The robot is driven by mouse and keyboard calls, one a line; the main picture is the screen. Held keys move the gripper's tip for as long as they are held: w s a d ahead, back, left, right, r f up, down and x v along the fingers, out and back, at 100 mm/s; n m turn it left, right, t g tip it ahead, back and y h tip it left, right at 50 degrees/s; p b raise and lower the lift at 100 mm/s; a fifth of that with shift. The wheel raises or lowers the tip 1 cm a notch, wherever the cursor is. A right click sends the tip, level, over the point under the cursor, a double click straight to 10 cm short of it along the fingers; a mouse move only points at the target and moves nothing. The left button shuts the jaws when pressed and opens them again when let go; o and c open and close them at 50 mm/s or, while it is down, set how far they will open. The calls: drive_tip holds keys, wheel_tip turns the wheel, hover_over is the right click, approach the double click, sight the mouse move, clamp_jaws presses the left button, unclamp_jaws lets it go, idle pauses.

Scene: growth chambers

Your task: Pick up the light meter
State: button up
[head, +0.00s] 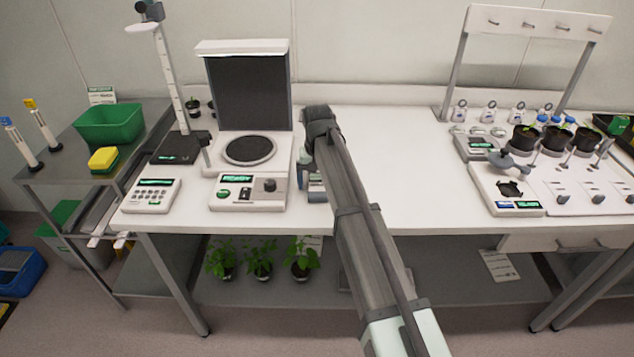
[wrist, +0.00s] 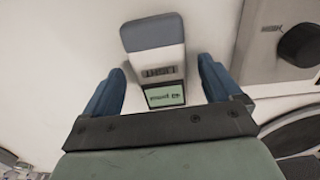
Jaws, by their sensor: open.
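The light meter (wrist: 156,50) is a small white device with a grey-blue end, the word LIGHT and a green display. It lies on the white bench top. In the wrist view my gripper (wrist: 160,82) is open, with one blue finger on each side of the meter and gaps between fingers and meter. In the head view my gripper is mostly hidden behind my arm, and only part of the light meter (head: 316,186) shows left of the arm, next to the instrument with the round dark plate.
The instrument with the round plate (head: 248,192) stands close on the left; its knob (wrist: 298,45) shows at the right of the wrist view. A keypad device (head: 152,195) sits farther left. The bench top (head: 425,170) is clear right of my arm. Potted seedlings (head: 526,139) stand far right.

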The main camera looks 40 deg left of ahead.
drive_tip(key=shift+f, duration=0.5)
drive_tip(key=c, duration=1.3)
drive_tip(key=shift+r, duration=0.1)
